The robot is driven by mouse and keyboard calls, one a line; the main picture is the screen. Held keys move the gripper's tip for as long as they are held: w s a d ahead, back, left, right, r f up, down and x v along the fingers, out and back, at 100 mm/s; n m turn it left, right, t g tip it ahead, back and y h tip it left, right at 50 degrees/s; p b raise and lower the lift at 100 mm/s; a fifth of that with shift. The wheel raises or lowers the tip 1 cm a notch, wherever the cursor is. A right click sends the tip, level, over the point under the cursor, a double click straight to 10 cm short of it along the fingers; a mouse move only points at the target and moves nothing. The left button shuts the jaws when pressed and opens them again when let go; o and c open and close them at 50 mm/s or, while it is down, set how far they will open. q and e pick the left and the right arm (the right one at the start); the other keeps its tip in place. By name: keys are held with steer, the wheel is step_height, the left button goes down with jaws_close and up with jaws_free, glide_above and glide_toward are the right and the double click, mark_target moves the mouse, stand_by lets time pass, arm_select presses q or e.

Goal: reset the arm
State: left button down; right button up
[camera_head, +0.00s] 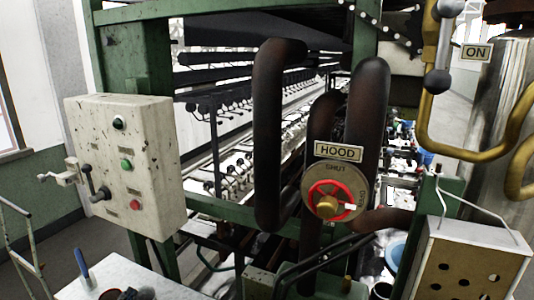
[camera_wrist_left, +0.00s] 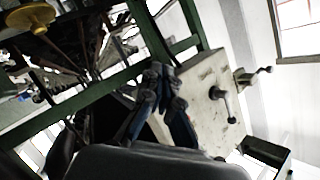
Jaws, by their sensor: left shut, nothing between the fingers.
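My left gripper (camera_wrist_left: 165,70) shows in the left wrist view, with its dark, blue-marked fingers together and nothing between them. In the head view a small dark part at the bottom edge looks like this gripper (camera_head: 132,294), mostly cut off by the frame. In the wrist view the fingers overlap the near side of the pale control box (camera_wrist_left: 200,85); contact cannot be told. The box also stands at the left in the head view (camera_head: 150,165). My right gripper is in neither view.
Brown hood pipes (camera_head: 268,130) and a red-rimmed valve wheel (camera_head: 318,190) stand mid-view. The box carries a black lever (camera_head: 97,185) and a crank. A white tabletop (camera_head: 100,272) lies lower left. A pale perforated box (camera_head: 470,265) and brass pipes (camera_head: 430,110) are at right.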

arm_select(q)
steer(key=s+d+f+n+g+h, duration=0.1)
steer(key=s+d+f+g, duration=0.4)
steer(key=s, duration=0.4)
steer(key=s+d+f+n+g+h, duration=0.1)
steer(key=s+d+f+g+h, duration=0.15)
steer(key=s+f, duration=0.5)
steer(key=s+d+f+n+g+h, duration=0.1)
steer(key=s+d+f+g, duration=0.25)
steer(key=s, duration=0.65)
step_height(320, 180, down, 30)
steer(key=b, duration=0.5)
steer(key=s+a+f+g+b, duration=0.2)
steer(key=s+f+b, duration=0.1)
steer(key=s+f, duration=1.5)
step_height(320, 180, down, 3)
steer(key=shift+a+f+b, duration=0.1)
steer(key=shift+a+b, duration=0.05)
steer(key=shift+b, duration=0.15)
steer(key=shift+s+y, duration=0.1)
steer(key=shift+y, duration=0.15)
